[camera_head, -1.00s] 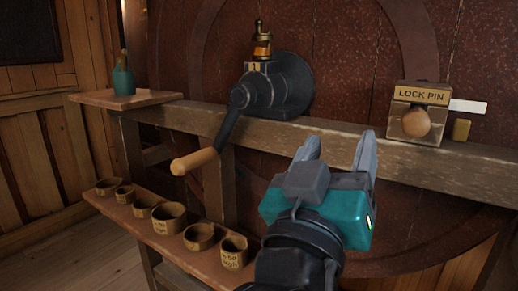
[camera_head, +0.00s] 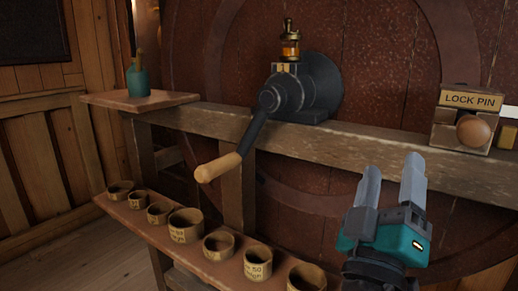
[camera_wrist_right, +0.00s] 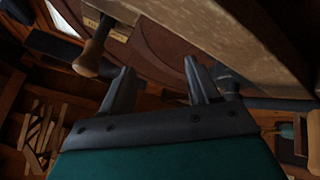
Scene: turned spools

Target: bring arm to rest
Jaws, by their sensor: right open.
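My right gripper (camera_head: 390,182) is teal with two grey fingers. It is in the lower right of the head view, in front of and below the wooden beam. Its fingers are apart with nothing between them, and they also show in the right wrist view (camera_wrist_right: 158,85). It touches neither the crank with the wooden handle (camera_head: 218,167) nor the lock pin knob (camera_head: 473,130). My left gripper is not in view.
A wooden beam (camera_head: 350,150) carries the black crank housing (camera_head: 300,92) and the lock pin block (camera_head: 468,100). Several labelled cups (camera_head: 186,224) stand on a low shelf (camera_head: 140,213). A teal bottle (camera_head: 138,80) stands on a small board (camera_head: 160,101) at left.

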